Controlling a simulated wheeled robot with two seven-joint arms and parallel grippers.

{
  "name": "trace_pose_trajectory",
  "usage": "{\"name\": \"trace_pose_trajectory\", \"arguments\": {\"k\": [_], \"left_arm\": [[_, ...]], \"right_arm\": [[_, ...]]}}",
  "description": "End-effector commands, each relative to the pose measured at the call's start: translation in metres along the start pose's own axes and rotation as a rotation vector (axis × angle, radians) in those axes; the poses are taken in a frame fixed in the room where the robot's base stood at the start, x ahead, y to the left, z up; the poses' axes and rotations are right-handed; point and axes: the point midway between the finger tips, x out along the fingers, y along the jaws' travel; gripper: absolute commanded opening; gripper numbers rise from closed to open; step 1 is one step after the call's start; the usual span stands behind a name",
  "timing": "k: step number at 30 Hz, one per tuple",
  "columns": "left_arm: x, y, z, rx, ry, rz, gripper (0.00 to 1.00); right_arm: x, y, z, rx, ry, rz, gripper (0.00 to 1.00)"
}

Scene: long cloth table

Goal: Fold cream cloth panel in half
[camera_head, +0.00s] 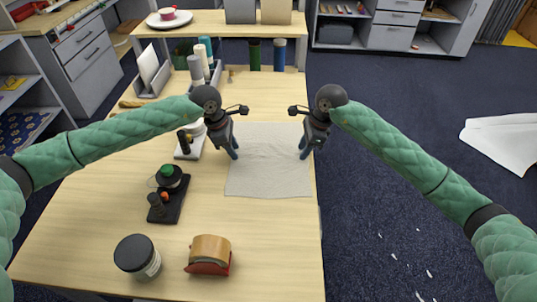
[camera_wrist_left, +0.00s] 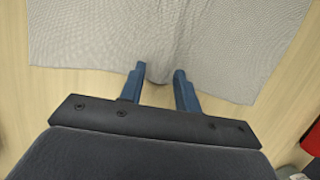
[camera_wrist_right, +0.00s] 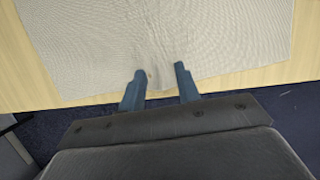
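The cream cloth panel (camera_head: 268,172) lies spread on the wooden table, near the table's right edge, with light wrinkles. My left gripper (camera_head: 233,154) points down at the cloth's left edge. In the left wrist view its fingers (camera_wrist_left: 159,82) stand apart, with the slightly rumpled cloth edge (camera_wrist_left: 165,35) at the tips. My right gripper (camera_head: 304,153) points down at the cloth's right edge. In the right wrist view its fingers (camera_wrist_right: 161,80) also stand apart, with the cloth edge (camera_wrist_right: 160,35) by the tips. Whether either fingertip touches the cloth is unclear.
Left of the cloth are a white-based device (camera_head: 187,150) and a black stand with a green top (camera_head: 168,190). A dark-lidded jar (camera_head: 138,258) and a tan-and-red block (camera_head: 209,255) stand at the front. Bare table lies in front of the cloth.

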Motion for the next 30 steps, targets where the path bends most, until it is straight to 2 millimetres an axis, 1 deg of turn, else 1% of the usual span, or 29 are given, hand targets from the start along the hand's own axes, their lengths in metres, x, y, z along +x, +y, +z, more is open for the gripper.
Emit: {"name": "trace_pose_trajectory", "arguments": {"k": [1, 9, 23, 30], "left_arm": [[0.0009, -0.0003, -0.0005, 0.0, 0.001, -0.001, 0.27], [0.0012, -0.0004, -0.0006, 0.0, 0.001, -0.001, 0.01], [0.0008, -0.0005, -0.0006, -0.001, 0.001, -0.001, 0.0], [-0.0073, -0.0003, 0.002, 0.0, 0.001, -0.001, 0.0]], "right_arm": [[0.001, 0.0003, -0.0005, 0.0, 0.001, 0.001, 0.27], [0.0013, 0.0003, -0.0006, 0.001, 0.001, 0.001, 0.01], [0.0009, 0.0005, -0.0005, 0.001, 0.001, 0.002, 0.0], [-0.0072, 0.0003, 0.002, 0.001, 0.001, 0.001, 0.0]]}}
